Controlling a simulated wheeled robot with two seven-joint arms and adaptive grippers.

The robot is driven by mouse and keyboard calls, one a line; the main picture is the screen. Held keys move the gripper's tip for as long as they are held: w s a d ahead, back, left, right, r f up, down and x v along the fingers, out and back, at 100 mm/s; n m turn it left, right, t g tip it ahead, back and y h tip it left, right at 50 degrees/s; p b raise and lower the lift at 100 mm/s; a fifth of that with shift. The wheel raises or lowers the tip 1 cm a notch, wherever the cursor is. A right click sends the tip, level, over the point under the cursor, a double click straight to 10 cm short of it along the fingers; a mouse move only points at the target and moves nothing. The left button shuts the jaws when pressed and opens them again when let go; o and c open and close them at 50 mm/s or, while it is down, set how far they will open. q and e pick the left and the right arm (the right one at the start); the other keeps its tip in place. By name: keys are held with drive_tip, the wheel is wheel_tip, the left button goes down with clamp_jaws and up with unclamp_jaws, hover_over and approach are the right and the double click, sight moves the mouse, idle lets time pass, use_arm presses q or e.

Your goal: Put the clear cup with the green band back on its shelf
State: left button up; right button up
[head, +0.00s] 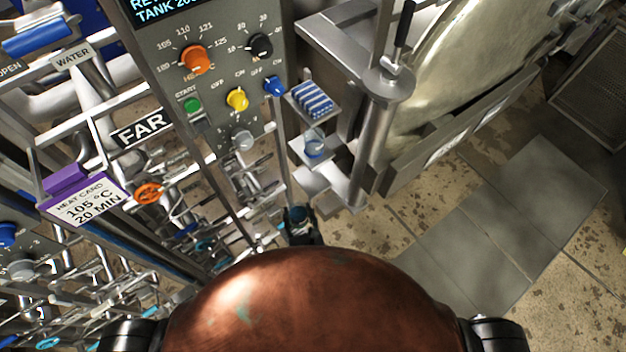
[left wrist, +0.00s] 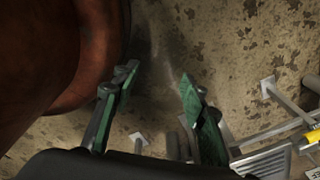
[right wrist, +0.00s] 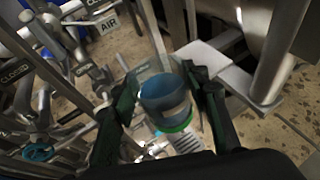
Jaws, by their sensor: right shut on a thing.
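The clear cup with the green band (right wrist: 165,97) is between the fingers of my right gripper (right wrist: 165,92), which is shut on it. The cup looks bluish, with the green band near its lower end in the right wrist view. In the head view my right gripper (head: 300,222) is low, below the small shelves, and the held cup is only a small dark blue-green shape there. A bare pale shelf plate (head: 318,180) sits just above and right of it; it also shows in the right wrist view (right wrist: 212,62). My left gripper (left wrist: 155,105) is open and empty.
Another clear cup with a blue band (head: 315,148) stands on the shelf above. A blue-and-white striped thing (head: 312,98) lies on the top shelf. A thick metal post (head: 375,130) stands right of the shelves. Pipes and valves crowd the left; floor lies open to the right.

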sight(300, 204)
drive_tip(key=w, duration=0.3)
drive_tip(key=shift+d+r, duration=0.15)
drive_tip(key=shift+d, duration=0.1)
drive_tip(key=w+d, duration=0.4)
drive_tip(key=w, duration=1.2)
wheel_tip(300, 204, down, 6)
drive_tip(key=b, duration=0.2)
drive_tip(key=shift+s+f+b, duration=0.15)
drive_tip(key=shift+f+b, duration=0.1)
drive_tip(key=shift+b, duration=0.05)
drive_tip(key=shift+d+f, duration=0.1)
drive_tip(key=shift+f, duration=0.25)
use_arm(q)
drive_tip(key=w+f, duration=0.2)
drive_tip(key=shift+w+d+f, duration=0.1)
drive_tip(key=shift+w+f, duration=0.05)
drive_tip(key=shift+f, duration=0.2)
use_arm(e)
drive_tip(key=shift+w, duration=0.2)
drive_tip(key=shift+f, duration=0.15)
